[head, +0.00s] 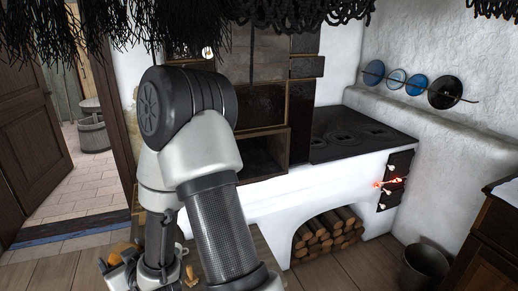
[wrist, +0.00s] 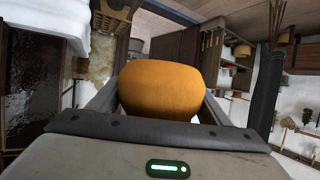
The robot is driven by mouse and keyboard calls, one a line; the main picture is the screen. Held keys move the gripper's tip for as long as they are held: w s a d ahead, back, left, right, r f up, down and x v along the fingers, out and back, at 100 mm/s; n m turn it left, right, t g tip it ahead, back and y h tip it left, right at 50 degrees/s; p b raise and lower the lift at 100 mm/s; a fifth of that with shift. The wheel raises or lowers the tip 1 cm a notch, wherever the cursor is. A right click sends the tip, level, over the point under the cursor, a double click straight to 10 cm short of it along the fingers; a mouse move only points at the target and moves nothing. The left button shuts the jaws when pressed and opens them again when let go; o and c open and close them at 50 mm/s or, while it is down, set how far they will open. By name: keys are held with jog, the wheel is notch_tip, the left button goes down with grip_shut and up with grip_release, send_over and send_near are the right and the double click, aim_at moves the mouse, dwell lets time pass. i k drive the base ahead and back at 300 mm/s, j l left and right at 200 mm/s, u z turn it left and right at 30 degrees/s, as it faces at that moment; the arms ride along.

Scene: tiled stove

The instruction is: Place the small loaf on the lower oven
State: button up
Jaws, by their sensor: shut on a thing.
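The small loaf (wrist: 160,88), a rounded orange-brown piece, fills the middle of the wrist view between the two fingers. My gripper (wrist: 160,104) is shut on it. In the head view my gripper (head: 112,262) is low at the left, in front of the stove and well apart from the oven; a bit of orange-brown (head: 121,248) there looks like the loaf. The tiled stove has a dark open oven recess (head: 262,157) low in its face, partly hidden behind my arm. I cannot tell for sure that this recess is the lower oven.
A black cooktop (head: 360,133) lies right of the recess, above a niche of firewood (head: 328,232). Small stove doors (head: 396,180) show a red glow. A metal bucket (head: 424,265) and a dark wooden cabinet (head: 490,245) stand at right. An open doorway is at left.

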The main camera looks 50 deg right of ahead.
aim_at(264, 165)
jog(key=l, duration=2)
jog(key=i, duration=0.05)
